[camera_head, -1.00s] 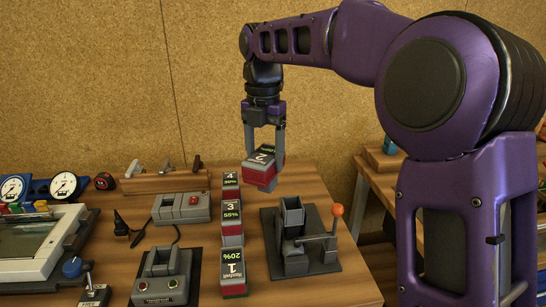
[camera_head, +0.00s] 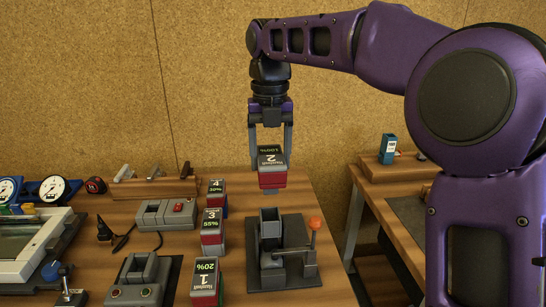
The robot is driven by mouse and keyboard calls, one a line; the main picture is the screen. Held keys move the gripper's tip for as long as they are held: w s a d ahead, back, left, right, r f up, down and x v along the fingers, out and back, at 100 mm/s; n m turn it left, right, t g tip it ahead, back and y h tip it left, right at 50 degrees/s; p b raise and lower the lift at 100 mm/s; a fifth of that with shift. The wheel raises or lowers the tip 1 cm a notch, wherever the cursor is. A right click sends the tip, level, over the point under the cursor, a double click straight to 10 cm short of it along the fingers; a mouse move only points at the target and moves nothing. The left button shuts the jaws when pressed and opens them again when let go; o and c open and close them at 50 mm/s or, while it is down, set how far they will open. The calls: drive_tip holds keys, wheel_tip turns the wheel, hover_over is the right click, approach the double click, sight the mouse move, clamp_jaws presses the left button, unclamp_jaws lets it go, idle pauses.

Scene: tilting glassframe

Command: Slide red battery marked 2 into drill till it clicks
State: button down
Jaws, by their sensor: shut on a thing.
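The red battery marked 2 (camera_head: 271,176) has a grey and black top reading 100%. My gripper (camera_head: 270,150) is shut on it, one finger on each side, and holds it in the air with its label facing the camera. Below it on the bench is a grey fixture (camera_head: 271,228) with an upright, open-topped socket and a side lever with an orange knob (camera_head: 314,223). A clear gap separates the battery from the socket. I cannot pick out a drill for certain; whether this fixture belongs to it cannot be told.
Batteries marked 4 (camera_head: 217,188), 3 (camera_head: 212,224) and 1 (camera_head: 204,281) stand in a row left of the fixture. Grey devices (camera_head: 166,215) and gauges (camera_head: 54,188) lie farther left. A second table (camera_head: 405,235) stands right, across a gap.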

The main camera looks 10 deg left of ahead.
sight(270, 193)
drive_tip(key=shift+a, duration=0.1)
drive_tip(key=shift+f+b, duration=1.6)
drive_tip(key=shift+f, duration=1.25)
drive_tip(key=shift+p, duration=1.15)
drive_tip(key=shift+f+b, duration=1.45)
drive_tip(key=shift+f, duration=1.45)
unclamp_jaws()
wheel_tip(270, 193, up, 18)
drive_tip(key=p, duration=0.3)
drive_tip(key=shift+f+p, duration=0.2)
drive_tip(key=shift+p, duration=0.2)
